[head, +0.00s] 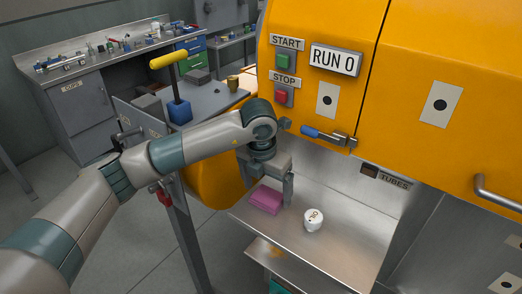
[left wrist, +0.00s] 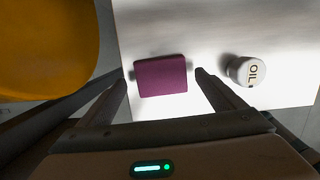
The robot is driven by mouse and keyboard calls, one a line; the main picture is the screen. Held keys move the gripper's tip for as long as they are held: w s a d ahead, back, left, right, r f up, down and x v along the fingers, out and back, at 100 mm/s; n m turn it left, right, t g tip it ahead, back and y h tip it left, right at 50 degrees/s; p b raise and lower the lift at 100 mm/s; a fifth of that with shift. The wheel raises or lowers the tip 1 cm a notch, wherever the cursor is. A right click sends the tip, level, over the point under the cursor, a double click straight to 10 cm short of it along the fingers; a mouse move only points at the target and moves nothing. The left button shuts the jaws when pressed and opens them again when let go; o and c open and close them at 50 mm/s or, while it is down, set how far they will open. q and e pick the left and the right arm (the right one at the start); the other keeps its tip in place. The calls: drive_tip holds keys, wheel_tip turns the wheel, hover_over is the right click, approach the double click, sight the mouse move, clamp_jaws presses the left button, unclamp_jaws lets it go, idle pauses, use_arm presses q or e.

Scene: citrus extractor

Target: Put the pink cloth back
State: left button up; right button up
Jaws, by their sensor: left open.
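The pink cloth (head: 265,199) is a small folded block lying on the steel shelf of the orange machine. In the left wrist view the cloth (left wrist: 161,76) lies ahead of the fingers, nearer the left part of the shelf. My left gripper (head: 268,190) is above the shelf, pointing down over the cloth. In the left wrist view my left gripper (left wrist: 165,80) is open, with a finger on either side of the cloth and the cloth between them. Whether the fingers touch it I cannot tell. My right gripper is not in view.
A white oil container (head: 313,219) stands on the steel shelf (head: 348,247) right of the cloth. The orange machine (head: 400,70) with a latch (head: 325,136) rises behind. A side table (head: 215,97) with a yellow-topped lever (head: 169,60) stands at the left.

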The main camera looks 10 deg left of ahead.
use_arm(q)
drive_tip(key=r+b, duration=0.2)
drive_tip(key=r, duration=0.1)
drive_tip(key=shift+s+a+r+b, duration=0.15)
drive_tip(key=shift+a+r+b, duration=0.15)
drive_tip(key=shift+b, duration=0.1)
wheel_tip(320, 180, up, 7)
drive_tip(key=s+b, duration=0.1)
drive_tip(key=b, duration=0.1)
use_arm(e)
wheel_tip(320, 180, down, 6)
use_arm(q)
wheel_tip(320, 180, up, 5)
drive_tip(key=b, duration=0.1)
hover_over(264, 197)
drive_tip(key=s, duration=0.2)
drive_tip(key=shift+w+a, duration=0.15)
drive_tip(key=shift+a, duration=0.15)
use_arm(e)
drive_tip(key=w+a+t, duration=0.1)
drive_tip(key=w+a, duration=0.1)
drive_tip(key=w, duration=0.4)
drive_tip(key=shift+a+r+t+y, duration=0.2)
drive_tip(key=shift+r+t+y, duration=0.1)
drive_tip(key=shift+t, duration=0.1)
